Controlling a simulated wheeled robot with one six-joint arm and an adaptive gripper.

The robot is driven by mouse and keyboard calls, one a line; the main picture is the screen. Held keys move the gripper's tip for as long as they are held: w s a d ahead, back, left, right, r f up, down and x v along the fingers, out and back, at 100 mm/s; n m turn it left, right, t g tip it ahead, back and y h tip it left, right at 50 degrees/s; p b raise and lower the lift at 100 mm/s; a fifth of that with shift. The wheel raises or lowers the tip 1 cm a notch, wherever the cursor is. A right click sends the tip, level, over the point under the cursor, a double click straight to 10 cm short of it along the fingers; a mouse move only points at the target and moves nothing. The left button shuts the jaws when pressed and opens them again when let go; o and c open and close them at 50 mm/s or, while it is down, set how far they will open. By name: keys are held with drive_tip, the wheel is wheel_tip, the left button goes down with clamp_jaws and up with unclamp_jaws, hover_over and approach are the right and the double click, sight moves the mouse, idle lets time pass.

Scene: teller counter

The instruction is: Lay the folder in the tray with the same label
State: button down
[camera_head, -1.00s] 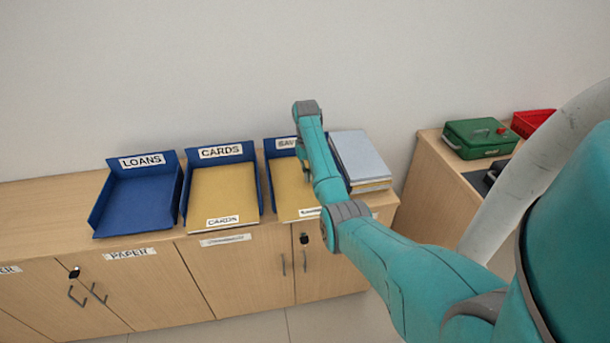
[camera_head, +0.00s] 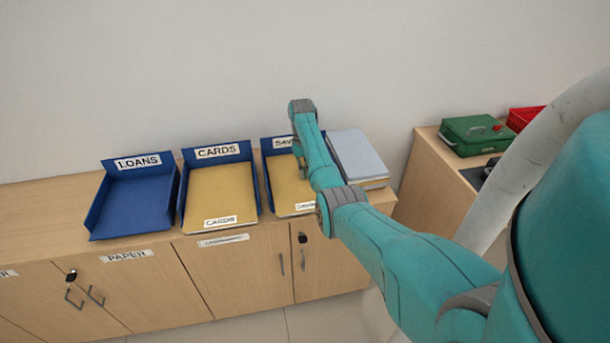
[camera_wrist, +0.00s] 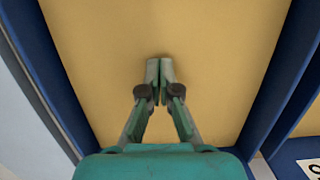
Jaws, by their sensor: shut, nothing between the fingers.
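My gripper (camera_wrist: 160,68) is shut and empty, pointing down over a yellow folder (camera_wrist: 230,30) that lies between blue tray walls. In the head view this folder (camera_head: 285,198) lies in the third blue tray (camera_head: 268,183), whose label starts "SAV". The folder's own label is partly hidden by my arm, which also hides the gripper there. The middle tray (camera_head: 182,190), labelled CARDS, holds a yellow folder (camera_head: 220,192) labelled CARDS. The left tray (camera_head: 135,205), labelled LOANS, is empty. I cannot tell whether the fingertips touch the folder below them.
The trays stand on a wooden cabinet (camera_head: 50,205) against a wall. A stack with a pale grey top (camera_head: 358,155) lies right of the third tray. Across a gap, another cabinet (camera_head: 430,170) carries a green box (camera_head: 475,135) and a red tray (camera_head: 524,118).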

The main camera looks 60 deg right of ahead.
drive_tip(key=shift+f, duration=0.45)
drive_tip(key=shift+w+r, duration=0.1)
drive_tip(key=shift+r, duration=0.7)
